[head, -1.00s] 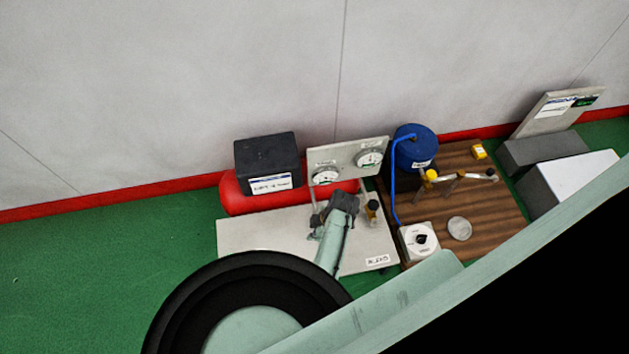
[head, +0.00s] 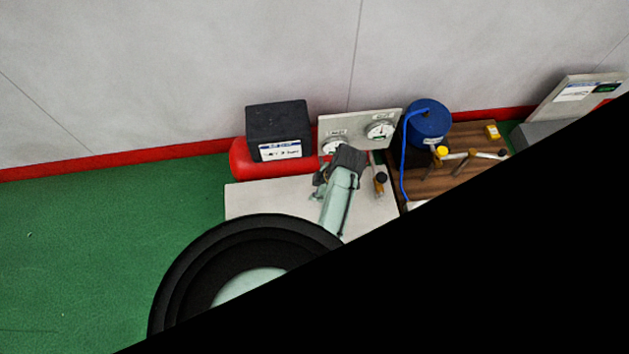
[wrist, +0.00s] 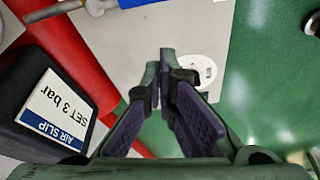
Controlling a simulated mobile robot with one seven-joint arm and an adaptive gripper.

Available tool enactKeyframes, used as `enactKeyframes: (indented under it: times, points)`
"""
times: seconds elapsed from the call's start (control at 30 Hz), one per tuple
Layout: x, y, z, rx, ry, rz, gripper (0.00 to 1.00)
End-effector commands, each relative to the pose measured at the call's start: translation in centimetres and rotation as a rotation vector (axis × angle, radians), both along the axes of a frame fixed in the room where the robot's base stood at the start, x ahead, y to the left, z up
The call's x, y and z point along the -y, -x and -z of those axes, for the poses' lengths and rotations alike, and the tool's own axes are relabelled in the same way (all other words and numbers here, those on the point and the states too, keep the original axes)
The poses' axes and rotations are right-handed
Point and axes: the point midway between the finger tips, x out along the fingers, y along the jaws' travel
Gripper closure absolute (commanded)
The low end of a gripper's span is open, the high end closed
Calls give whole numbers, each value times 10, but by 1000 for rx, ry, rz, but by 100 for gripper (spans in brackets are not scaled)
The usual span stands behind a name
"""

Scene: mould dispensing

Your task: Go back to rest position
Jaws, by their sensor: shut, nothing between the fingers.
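My gripper (wrist: 163,85) shows large in the wrist view, its two dark fingers brought together with nothing between them. Below the fingers are a grey panel and green floor. A black box (wrist: 36,97) labelled "AIR SLIP SET 3 bar" lies to the left of the fingers, apart from them. In the head view, the end of my arm is over the pale plate (head: 250,200), in front of the gauge panel; the fingers are hard to make out there.
The black box (head: 278,128) rests on a red tank (head: 241,160). A panel with two gauges (head: 381,131) stands right of it. A blue container (head: 429,122) with a blue hose stands by the wooden board (head: 481,134). Green floor (head: 90,240) at left is clear.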

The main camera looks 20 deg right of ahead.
Motion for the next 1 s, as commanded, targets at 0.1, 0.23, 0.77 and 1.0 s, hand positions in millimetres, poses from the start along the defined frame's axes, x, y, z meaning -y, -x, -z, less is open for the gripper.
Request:
enactKeyframes:
  times: [0.1,0.23,0.77,1.0]
  points:
    - [4,1,-11,1,0,0,100]
    - [5,2,-17,1,0,0,100]
    - [5,2,-17,0,0,0,100]
    - [-5,-55,-45,103,70,7,100]
